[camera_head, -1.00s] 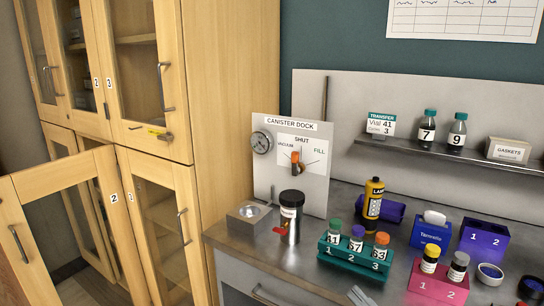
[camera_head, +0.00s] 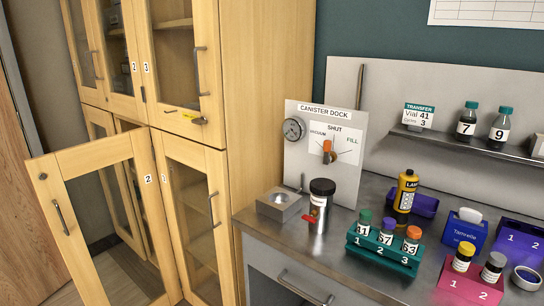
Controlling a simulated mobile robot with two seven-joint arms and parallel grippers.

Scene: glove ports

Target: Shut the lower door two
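The lower door two (camera_head: 141,217) is a wood-framed glass door marked 2. It stands swung open toward me at the lower left, with its metal handle (camera_head: 61,217) near its left, free edge. Its hinge side is next to the closed lower door three (camera_head: 207,161). The bottom of the open door is cut off by the picture edge. Neither of my grippers shows in the head view.
The steel counter (camera_head: 262,228) on the right holds a canister (camera_head: 319,207), a green vial rack (camera_head: 384,254) and a magenta rack (camera_head: 470,286). A drawer handle (camera_head: 305,288) sticks out below it. Upper doors (camera_head: 179,67) look closed. Floor shows through the open door's glass.

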